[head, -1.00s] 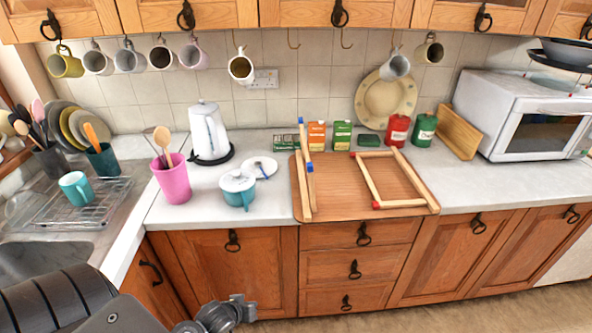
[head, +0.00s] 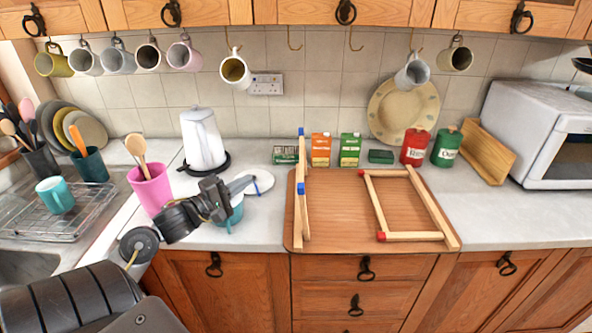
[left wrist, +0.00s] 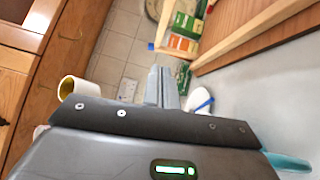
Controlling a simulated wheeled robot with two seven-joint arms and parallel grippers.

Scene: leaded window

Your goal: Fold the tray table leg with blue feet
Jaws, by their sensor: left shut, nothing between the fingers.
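The tray table (head: 341,228) lies underside up on the counter. Its leg with blue feet (head: 303,216) stands up at the tray's left side, seen nearly edge-on, with its blue feet at the top. Its leg with red feet (head: 414,236) lies folded down on the right part of the tray. My left gripper (head: 244,184) is shut and empty, left of the blue-footed leg and apart from it, in front of the teal pot. In the left wrist view the shut fingers (left wrist: 162,88) point toward the back wall, and a blue foot (left wrist: 151,46) shows beyond them.
A pink utensil pot (head: 150,190) and white kettle (head: 203,140) stand to the left. Cartons (head: 321,150) and canisters (head: 415,148) line the tray's back edge.

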